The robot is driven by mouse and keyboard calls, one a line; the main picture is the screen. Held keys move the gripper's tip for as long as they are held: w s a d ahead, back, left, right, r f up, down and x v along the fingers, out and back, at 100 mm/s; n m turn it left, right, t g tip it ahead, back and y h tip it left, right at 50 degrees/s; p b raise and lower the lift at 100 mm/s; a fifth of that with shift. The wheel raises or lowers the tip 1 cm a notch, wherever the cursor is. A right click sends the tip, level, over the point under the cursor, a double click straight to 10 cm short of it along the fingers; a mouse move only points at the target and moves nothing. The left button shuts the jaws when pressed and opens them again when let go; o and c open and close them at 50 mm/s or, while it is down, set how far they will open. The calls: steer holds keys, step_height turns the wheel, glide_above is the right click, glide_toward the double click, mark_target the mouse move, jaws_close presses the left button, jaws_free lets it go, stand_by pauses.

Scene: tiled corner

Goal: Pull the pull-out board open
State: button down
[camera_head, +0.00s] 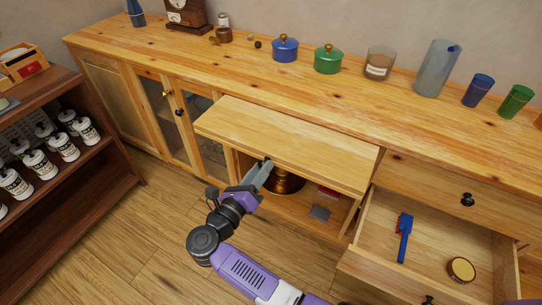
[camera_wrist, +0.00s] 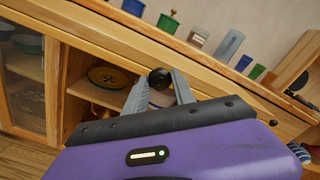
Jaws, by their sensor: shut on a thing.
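The pull-out board (camera_head: 290,140) is a flat pale wooden panel that sticks out from under the countertop, over an open cabinet bay. Its front edge is at my gripper (camera_head: 266,164). In the wrist view my gripper (camera_wrist: 160,88) has its two grey fingers on either side of a round black knob (camera_wrist: 160,77), shut on it. In the head view the knob is mostly hidden by the fingers.
An open drawer (camera_head: 405,273) with a blue-handled brush (camera_head: 404,238) and a round tin (camera_head: 461,270) juts out at right. A dark shelf (camera_head: 95,175) with white jars stands at left. Pots and cups line the countertop (camera_head: 250,80). Wooden floor (camera_head: 130,235) is clear between shelf and cabinet.

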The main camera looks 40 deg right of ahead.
steer(key=shift+v, duration=1.3)
steer(key=c, duration=1)
jaws_free()
steer(key=shift+c, duration=0.2)
steer(key=shift+a, duration=0.1)
steer(key=b+v, duration=0.1)
steer(key=v, duration=0.6)
steer(key=shift+a, duration=0.25)
steer(key=shift+s, duration=0.1)
